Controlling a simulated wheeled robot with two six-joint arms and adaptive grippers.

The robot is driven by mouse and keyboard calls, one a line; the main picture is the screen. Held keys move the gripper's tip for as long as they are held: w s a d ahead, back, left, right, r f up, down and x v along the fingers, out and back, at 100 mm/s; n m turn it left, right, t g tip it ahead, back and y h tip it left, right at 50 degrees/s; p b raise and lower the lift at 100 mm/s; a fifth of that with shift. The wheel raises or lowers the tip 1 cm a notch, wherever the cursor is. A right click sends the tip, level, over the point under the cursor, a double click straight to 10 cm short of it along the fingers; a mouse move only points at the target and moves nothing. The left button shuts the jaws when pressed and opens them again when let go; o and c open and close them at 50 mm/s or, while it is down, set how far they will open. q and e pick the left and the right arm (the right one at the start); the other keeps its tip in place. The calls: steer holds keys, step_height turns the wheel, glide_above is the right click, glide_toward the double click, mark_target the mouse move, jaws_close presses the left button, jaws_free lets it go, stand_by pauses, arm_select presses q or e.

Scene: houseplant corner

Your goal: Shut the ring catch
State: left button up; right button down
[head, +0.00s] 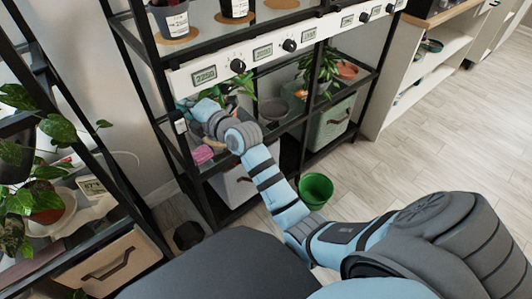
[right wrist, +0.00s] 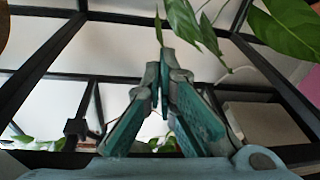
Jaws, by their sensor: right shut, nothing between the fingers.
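My right arm reaches to the left end of the metal shelf rack. My right gripper (head: 190,106) is at the shelf level just below the white control panel (head: 262,55). In the right wrist view the fingers (right wrist: 161,62) come together at their tips, shut and empty, with green leaves close above and behind them. I cannot make out a ring catch in either view; it may be hidden by the gripper or too small to tell. My left gripper is not in view.
The panel has displays and black knobs. A potted plant (head: 231,98) stands right of the gripper, and a pink thing (head: 203,154) lies below it. A green bucket (head: 315,190) is on the floor. A second plant rack stands at left. The floor (head: 455,120) at right is clear.

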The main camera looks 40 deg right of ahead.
steer(key=p+v, duration=0.3)
steer(key=v, duration=0.6)
steer(key=s+d+f+m+g+h+p, duration=0.1)
steer(key=s+f+m, duration=0.3)
steer(key=f, duration=0.5)
steer(key=s+d+f+m+g+h+p, duration=0.1)
steer(key=s+d+f+m+g+p, duration=0.1)
steer(key=f, duration=0.7)
steer(key=s+d+f+m+g+h+p, duration=0.1)
steer(key=s+f+m+g+p, duration=0.3)
steer(key=f, duration=0.5)
steer(key=shift+s+d+f+m, duration=0.35)
steer(key=shift+s+d+m, duration=0.5)
steer(key=shift+s+m, duration=0.55)
steer(key=shift+s, duration=0.2)
